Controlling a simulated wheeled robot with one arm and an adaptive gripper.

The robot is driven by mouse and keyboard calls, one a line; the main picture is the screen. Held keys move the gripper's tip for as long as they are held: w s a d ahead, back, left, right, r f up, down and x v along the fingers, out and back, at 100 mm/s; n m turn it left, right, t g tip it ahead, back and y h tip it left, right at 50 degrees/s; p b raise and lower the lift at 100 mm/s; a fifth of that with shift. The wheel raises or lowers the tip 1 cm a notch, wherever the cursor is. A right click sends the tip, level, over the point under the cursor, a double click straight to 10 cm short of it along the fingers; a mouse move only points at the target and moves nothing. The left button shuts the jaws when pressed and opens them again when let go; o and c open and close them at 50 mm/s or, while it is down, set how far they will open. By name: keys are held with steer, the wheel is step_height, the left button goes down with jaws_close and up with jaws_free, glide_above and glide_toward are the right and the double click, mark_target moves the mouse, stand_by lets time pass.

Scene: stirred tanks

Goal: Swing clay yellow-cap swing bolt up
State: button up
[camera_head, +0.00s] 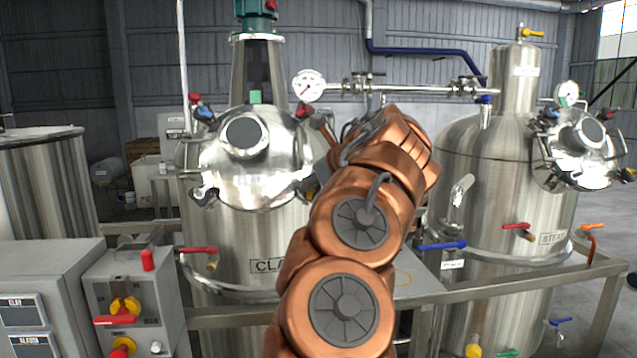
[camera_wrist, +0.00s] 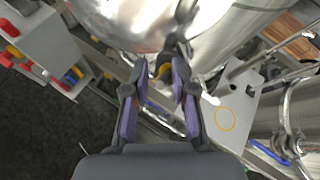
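The clay tank (camera_head: 240,228) is a steel vessel with a shiny round lid (camera_head: 226,172) on its front. In the wrist view, a small yellow piece (camera_wrist: 165,70), likely the yellow cap, sits below the shiny lid (camera_wrist: 140,22), beside dark bolt hardware. My gripper (camera_wrist: 160,72) is open, its two fingers apart around the line to the yellow piece. Contact cannot be told. The head view hides my gripper behind my arm.
A second steel tank (camera_head: 490,200) with its own lid stands at right. A metal rail (camera_head: 230,318) runs in front of the tanks. A grey control box (camera_head: 135,300) with red and yellow knobs is at lower left. A pipe with a gauge (camera_head: 309,86) crosses above.

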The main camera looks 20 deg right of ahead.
steer(key=shift+o, duration=1.3)
steer(key=shift+w+a, duration=0.2)
steer(key=shift+a, duration=0.25)
steer(key=shift+d+f, duration=0.1)
steer(key=shift+d, duration=0.2)
steer(key=shift+s, duration=0.1)
steer(key=v, duration=1.2)
